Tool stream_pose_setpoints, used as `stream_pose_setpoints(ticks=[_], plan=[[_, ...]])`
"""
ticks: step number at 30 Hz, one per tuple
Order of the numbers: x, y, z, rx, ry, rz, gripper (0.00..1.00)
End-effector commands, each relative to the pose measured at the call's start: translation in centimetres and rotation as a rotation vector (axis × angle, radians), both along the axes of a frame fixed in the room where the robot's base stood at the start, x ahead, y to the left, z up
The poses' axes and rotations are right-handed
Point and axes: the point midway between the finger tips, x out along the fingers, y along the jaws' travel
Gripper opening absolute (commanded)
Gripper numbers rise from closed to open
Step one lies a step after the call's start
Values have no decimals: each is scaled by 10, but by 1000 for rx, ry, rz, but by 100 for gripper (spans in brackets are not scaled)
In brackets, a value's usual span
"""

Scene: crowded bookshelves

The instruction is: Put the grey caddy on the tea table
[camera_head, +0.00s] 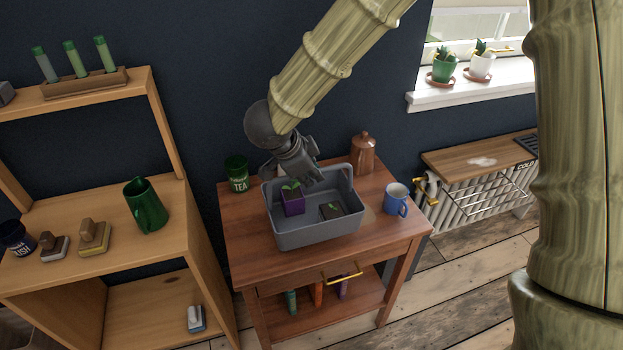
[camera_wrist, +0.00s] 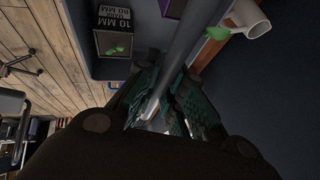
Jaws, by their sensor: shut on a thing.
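The grey caddy (camera_head: 322,232) is upright over the top of the brown wooden tea table (camera_head: 246,252), and looks level. I cannot tell whether its base touches the tabletop. It holds a purple pot with a plant (camera_head: 293,206) and a dark block with a green leaf mark (camera_head: 332,211). The exact contact is partly hidden.
On the table, a green tea tin (camera_head: 237,174) stands left of the caddy, a brown canister (camera_head: 363,153) behind it, and a blue mug (camera_head: 396,199) to its right. A wooden shelf unit (camera_head: 90,215) with a green jug (camera_head: 145,205) stands left. A radiator (camera_head: 485,187) is at right.

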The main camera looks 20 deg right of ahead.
Motion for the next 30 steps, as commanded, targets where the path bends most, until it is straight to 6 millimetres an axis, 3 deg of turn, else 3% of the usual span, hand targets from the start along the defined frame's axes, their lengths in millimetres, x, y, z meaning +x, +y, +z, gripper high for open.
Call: stream_pose_setpoints(ticks=[11,19,30], plan=[[19,-8,-1,0,-2,0,0],[17,-7,-33,-2,0,2,0],[17,-7,-37,0,-1,2,0]])
